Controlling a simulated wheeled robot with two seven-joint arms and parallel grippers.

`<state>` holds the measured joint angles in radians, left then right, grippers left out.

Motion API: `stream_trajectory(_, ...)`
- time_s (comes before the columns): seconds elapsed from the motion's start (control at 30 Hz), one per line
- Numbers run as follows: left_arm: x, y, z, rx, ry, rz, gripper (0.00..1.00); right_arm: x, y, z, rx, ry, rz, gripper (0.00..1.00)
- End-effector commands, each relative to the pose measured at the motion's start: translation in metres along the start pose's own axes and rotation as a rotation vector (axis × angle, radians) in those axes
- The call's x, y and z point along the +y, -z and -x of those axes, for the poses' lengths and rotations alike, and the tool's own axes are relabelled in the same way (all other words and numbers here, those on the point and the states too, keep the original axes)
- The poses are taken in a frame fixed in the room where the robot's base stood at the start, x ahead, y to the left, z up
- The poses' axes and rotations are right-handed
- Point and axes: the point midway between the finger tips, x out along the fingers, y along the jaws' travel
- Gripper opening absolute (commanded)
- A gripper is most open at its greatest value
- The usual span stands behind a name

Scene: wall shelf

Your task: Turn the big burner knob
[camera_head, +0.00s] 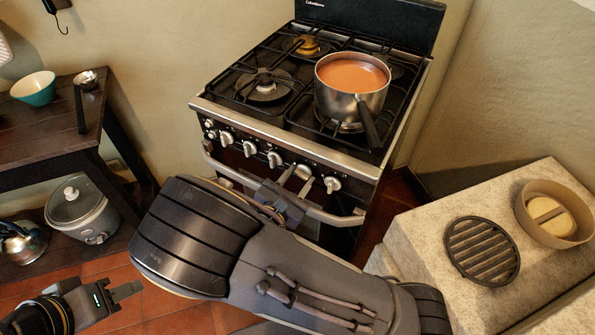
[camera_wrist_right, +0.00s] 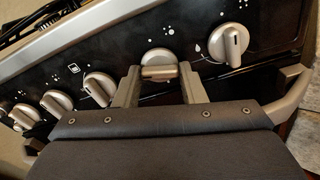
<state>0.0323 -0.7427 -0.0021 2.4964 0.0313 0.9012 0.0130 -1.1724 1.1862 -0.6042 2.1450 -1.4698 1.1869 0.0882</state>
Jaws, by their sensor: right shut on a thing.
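The black stove (camera_head: 280,135) has a row of silver knobs along its front panel. My right gripper (camera_head: 296,186) reaches the panel from below in the head view. In the wrist view its two fingers (camera_wrist_right: 158,86) stand on either side of the second knob from the right (camera_wrist_right: 158,62) and are shut on it. The grip bar of this knob lies about level in that view. The rightmost knob (camera_wrist_right: 231,45) is free, with its bar upright. My left gripper (camera_head: 126,291) is low at the left, away from the stove; its finger gap is unclear.
The oven handle bar (camera_head: 345,218) runs just below the knobs, close to my right gripper. A pot of orange soup (camera_head: 352,92) stands on the right front burner. A stone counter (camera_head: 420,235) with a round grate (camera_head: 482,251) is at the right. A dark table (camera_head: 35,135) is at the left.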

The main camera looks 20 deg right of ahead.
Motion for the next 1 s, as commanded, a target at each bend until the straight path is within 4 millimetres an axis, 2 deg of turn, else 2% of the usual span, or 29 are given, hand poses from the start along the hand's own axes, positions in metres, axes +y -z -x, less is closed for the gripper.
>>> stream_trajectory(0.33, 0.0055, 0.0060, 0.0120, 0.000, 0.000, 0.000, 0.36, -0.0004, -0.0006, 0.0000, 0.000, 0.010, 0.129, 0.14)
stream_trajectory(0.87, 0.0058, 0.0064, 0.0127, 0.000, 0.000, 0.000, 0.36, -0.0006, 0.0004, -0.0001, 0.000, 0.012, 0.146, 0.14)
stream_trajectory(0.9, 0.0058, 0.0064, 0.0127, 0.000, 0.000, 0.000, 0.36, -0.0006, 0.0004, -0.0001, 0.000, 0.012, 0.146, 0.42)
stream_trajectory(1.0, 0.0058, 0.0064, 0.0127, 0.000, 0.000, 0.000, 0.36, -0.0005, 0.0003, -0.0001, 0.000, 0.012, 0.146, 0.55)
